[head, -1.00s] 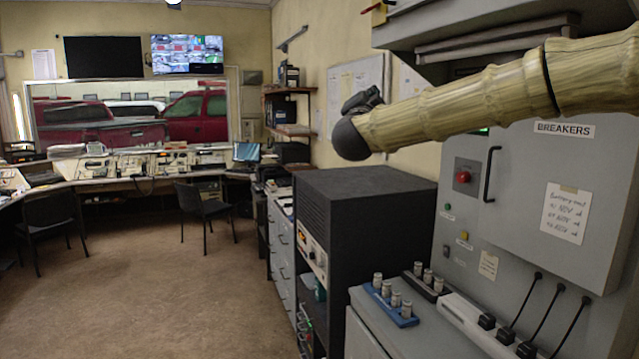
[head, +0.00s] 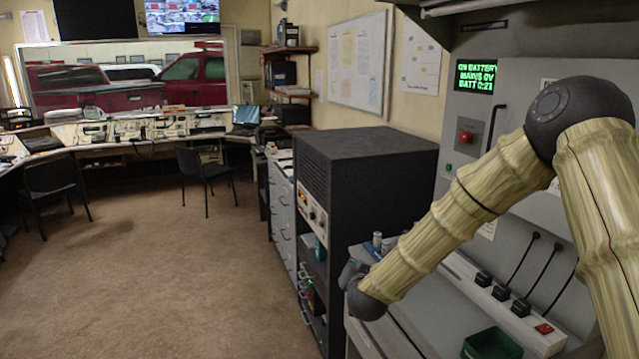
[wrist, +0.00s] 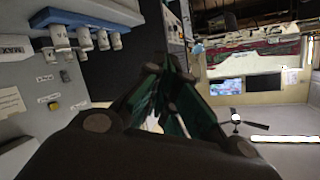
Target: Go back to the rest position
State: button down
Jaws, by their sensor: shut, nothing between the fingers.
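My arm, in pale ribbed sleeves, bends at a dark elbow on the right of the head view. Its lower part slopes down left to a dark wrist end, in front of the grey cabinet's ledge. My gripper (wrist: 168,72) shows in the wrist view with dark and green fingers drawn together at the tips, shut and empty. In the head view its fingers cannot be made out. The wrist picture is upside down, with the ceiling fan (wrist: 236,123) low in it.
A black equipment rack (head: 365,170) stands left of the arm. The grey cabinet has a lit green display (head: 476,75), red button (head: 465,137) and power strip (head: 470,270). A green bin (head: 492,344) sits below. Several cylinders (wrist: 60,38) are near the gripper. Floor (head: 170,270) at left is clear.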

jog(key=s+d+f+n+g, duration=0.1)
jog(key=s+d+f+g, duration=0.25)
jog(key=s+f, duration=1.05)
jog(key=s+d+f+n+g, duration=0.2)
jog(key=s+f+g, duration=0.2)
jog(key=s+f, duration=0.95)
jog(key=s+d+f+g, duration=0.2)
jog(key=s+f, duration=0.1)
jog(key=s, duration=0.6)
jog(key=s+d+f+n+g+b, duration=0.1)
jog(key=s+d+f+g, duration=0.1)
jog(key=s, duration=0.8)
jog(key=s+d+f+g, duration=0.2)
jog(key=s+d+f, duration=0.2)
jog(key=s, duration=0.6)
jog(key=shift+d+f+g+h, duration=0.2)
jog(key=shift+f+g+h, duration=0.2)
jog(key=shift+f, duration=0.5)
jog(key=shift+w, duration=0.1)
